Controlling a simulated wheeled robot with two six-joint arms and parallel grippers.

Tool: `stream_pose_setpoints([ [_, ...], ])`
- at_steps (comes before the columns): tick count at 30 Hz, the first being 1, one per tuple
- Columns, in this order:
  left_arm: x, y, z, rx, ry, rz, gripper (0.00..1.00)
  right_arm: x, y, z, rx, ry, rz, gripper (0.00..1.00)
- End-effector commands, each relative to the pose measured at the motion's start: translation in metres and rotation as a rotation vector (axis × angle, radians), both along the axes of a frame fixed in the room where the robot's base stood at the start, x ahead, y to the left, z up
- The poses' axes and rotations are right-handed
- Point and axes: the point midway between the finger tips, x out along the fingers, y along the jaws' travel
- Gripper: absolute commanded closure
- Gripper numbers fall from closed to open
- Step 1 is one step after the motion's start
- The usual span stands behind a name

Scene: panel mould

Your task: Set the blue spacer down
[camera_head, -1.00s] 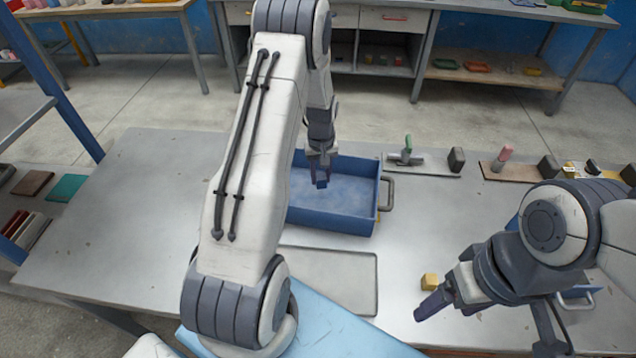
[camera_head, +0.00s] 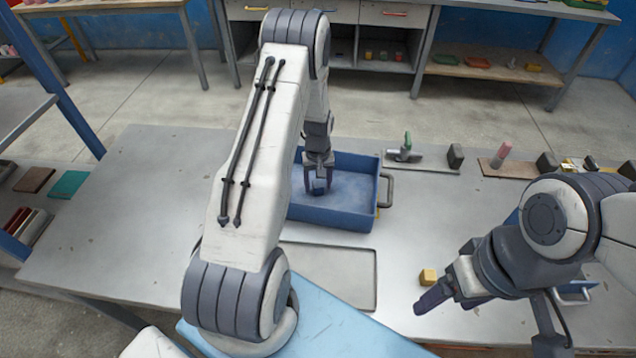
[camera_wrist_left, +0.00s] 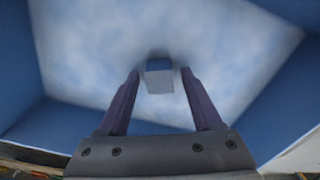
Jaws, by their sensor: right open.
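The blue spacer (camera_head: 318,188) is a small block inside the blue tray (camera_head: 335,222), low over or on its floor; it also shows in the left wrist view (camera_wrist_left: 159,77). My left gripper (camera_head: 318,182) is over the tray with its fingers spread. In the left wrist view my left gripper (camera_wrist_left: 160,74) has a gap on each side of the spacer, which sits between and just past the fingertips. Whether it rests flat is hard to tell. My right gripper (camera_head: 446,303) is open and empty, low at the right, near a yellow block (camera_head: 428,277).
The tray has a grey handle (camera_head: 387,190) on its right. A flat grey plate (camera_head: 345,290) lies in front of it. A trowel-like tool with a green handle (camera_head: 406,146) and a dark block (camera_head: 455,155) stand behind right. The left of the table (camera_head: 130,220) is clear.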

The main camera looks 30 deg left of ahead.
Motion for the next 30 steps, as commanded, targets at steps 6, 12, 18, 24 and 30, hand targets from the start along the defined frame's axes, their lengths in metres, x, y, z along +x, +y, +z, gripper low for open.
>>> stream_pose_setpoints([
  [6, 0.000, 0.000, 0.002, 0.000, 0.000, 0.000, 0.34, 0.000, 0.000, 0.001, 0.000, 0.000, 0.000, 0.23],
  [12, 0.001, 0.001, 0.021, 0.001, -0.004, 0.000, 0.34, 0.000, 0.000, -0.003, 0.000, 0.000, 0.000, 0.23],
  [18, 0.002, 0.001, 0.064, 0.002, -0.006, 0.000, 0.34, 0.000, 0.000, -0.012, 0.000, 0.000, 0.000, 0.23],
  [24, 0.001, 0.000, 0.102, 0.001, -0.004, 0.000, 0.34, 0.000, 0.000, -0.018, 0.000, 0.000, 0.000, 0.23],
  [30, 0.000, 0.000, 0.121, 0.001, -0.002, 0.000, 0.34, 0.000, 0.000, -0.020, 0.000, 0.000, 0.000, 0.23],
])
